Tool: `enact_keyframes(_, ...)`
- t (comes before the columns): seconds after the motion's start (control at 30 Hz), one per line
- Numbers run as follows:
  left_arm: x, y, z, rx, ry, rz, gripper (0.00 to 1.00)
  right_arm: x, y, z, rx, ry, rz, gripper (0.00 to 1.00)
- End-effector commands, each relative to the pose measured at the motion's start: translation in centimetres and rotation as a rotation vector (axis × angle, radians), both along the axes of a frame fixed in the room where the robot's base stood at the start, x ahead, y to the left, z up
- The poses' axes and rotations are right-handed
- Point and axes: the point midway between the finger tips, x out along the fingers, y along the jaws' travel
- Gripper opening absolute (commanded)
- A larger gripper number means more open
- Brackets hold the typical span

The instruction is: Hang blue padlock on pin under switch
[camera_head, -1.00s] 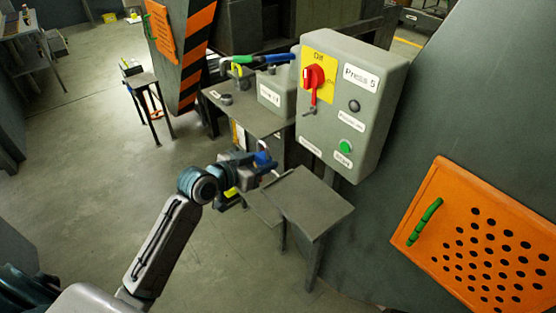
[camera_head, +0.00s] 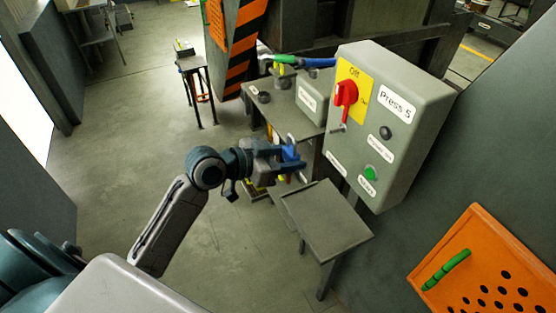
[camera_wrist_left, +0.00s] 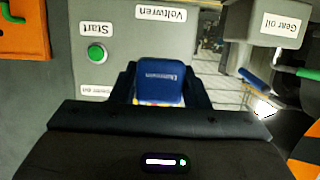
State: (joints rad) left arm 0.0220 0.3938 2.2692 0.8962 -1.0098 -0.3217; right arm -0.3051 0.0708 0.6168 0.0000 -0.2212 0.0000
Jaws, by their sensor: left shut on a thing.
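My left gripper (camera_head: 289,160) is shut on the blue padlock (camera_head: 290,152), whose metal shackle sticks up above the fingers. In the left wrist view the blue padlock (camera_wrist_left: 159,82) sits between the two dark fingers, with the control box behind it. The grey control box (camera_head: 361,146) carries a red switch (camera_head: 346,93) on a yellow plate marked Off. The small metal pin (camera_head: 338,127) is just below the switch. The padlock is left of and lower than the pin, apart from it in the picture. My right gripper is not in view.
A small grey table (camera_head: 330,222) stands below the control box. A workbench (camera_head: 283,108) behind holds a grey box and tools. An orange perforated panel (camera_head: 480,275) is at the lower right. The floor at left is open.

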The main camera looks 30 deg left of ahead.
Motion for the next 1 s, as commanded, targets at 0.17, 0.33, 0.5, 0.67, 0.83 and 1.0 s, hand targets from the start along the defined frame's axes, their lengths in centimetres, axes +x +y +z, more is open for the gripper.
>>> enact_keyframes(0.17,1.5,-1.3,0.2,-0.006,-0.002,-0.001,0.21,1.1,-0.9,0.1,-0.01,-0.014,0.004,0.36)
enact_keyframes(0.33,2.7,-2.1,0.1,-0.003,-0.001,0.001,0.21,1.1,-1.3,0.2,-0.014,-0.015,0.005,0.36)
enact_keyframes(0.5,3.5,-2.8,0.1,-0.002,-0.001,0.0,0.21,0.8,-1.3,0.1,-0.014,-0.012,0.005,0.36)
enact_keyframes(0.67,3.8,-3.1,0.1,-0.001,-0.001,-0.001,0.21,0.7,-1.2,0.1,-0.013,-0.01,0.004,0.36)
enact_keyframes(0.83,3.8,-3.1,0.1,0.0,0.0,-0.001,0.21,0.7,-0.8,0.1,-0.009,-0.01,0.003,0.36)
enact_keyframes(1.0,3.8,-3.1,0.0,0.0,0.0,-0.001,0.21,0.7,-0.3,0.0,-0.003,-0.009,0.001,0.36)
